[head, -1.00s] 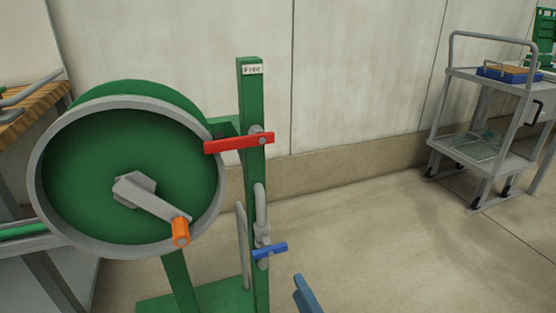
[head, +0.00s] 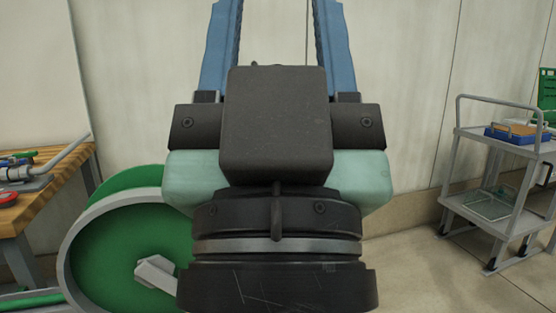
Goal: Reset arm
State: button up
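My gripper (head: 276,30) fills the middle of the head view, seen from behind and pointing up. Its two blue fingers stand wide apart, with only bare wall between them. The fingertips run past the top edge of the picture. The gripper looks open and empty. The green reel (head: 115,238) with its grey rim is at the lower left, partly behind my gripper. Its grey crank arm (head: 157,271) shows only in part. The reel's post and levers are hidden.
A wooden workbench (head: 62,190) with tools is at the left. A grey trolley (head: 478,139) stands at the right, with a blue tray (head: 510,139) on top and a wire basket (head: 490,205) below. Clear floor (head: 405,275) lies between my gripper and the trolley.

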notch_tip(320, 180, up, 33)
jog(key=p, duration=3)
jog(key=shift+w+a+f, duration=0.1)
jog(key=shift+a, duration=0.1)
